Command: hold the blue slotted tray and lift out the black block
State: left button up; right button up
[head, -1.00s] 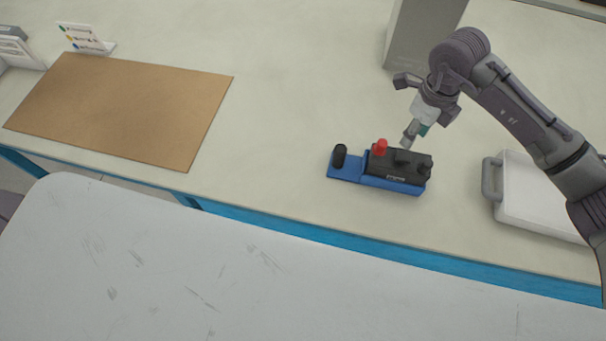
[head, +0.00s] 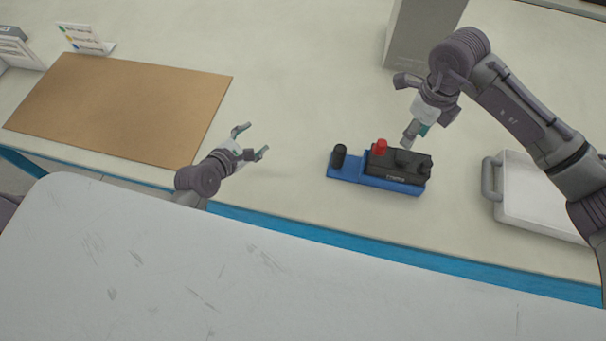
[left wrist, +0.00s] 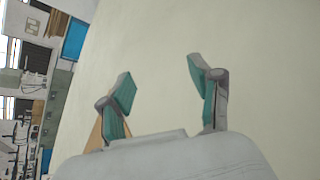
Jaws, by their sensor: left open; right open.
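The blue slotted tray (head: 347,172) lies on the pale table right of the middle in the head view. The black block (head: 399,166) sits in its right part, with a red knob (head: 381,147) and dark knobs on top. A black peg (head: 339,154) stands at the tray's left end. My left gripper (head: 254,142) is open and empty, left of the tray and apart from it. In the left wrist view its fingers (left wrist: 163,85) are spread over bare table. My right gripper (head: 409,110) is open, just behind and above the block; whether it touches cannot be told.
A white tray with a grey handle (head: 493,180) stands at the right. A brown board (head: 120,105) lies at the left, with a small labelled stand (head: 88,40) behind it. A grey box (head: 420,30) stands at the back.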

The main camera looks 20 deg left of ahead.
aim_at(334, 159)
pick_arm(q)
jog(key=s+d+n+h, duration=0.1)
jog(key=s+d, duration=0.1)
jog(key=d, duration=0.3)
jog(key=s+d+n+h, duration=0.1)
jog(key=s+d+h, duration=0.1)
jog(key=d, duration=0.2)
jog(key=s+d+r+n+h, duration=0.1)
jog(key=s+d, duration=0.2)
jog(key=d, duration=0.2)
jog(key=shift+s+d+r+g, duration=0.1)
jog(key=shift+d+g, duration=0.2)
jog(key=shift+d, duration=0.05)
jog(key=shift+d+r+h, duration=0.1)
jog(key=shift+d+h, duration=0.2)
jog(key=shift+d, duration=0.1)
jog(key=x, duration=1.3)
jog(key=shift+d+f, duration=0.1)
jog(key=shift+f, duration=0.1)
grip_shut()
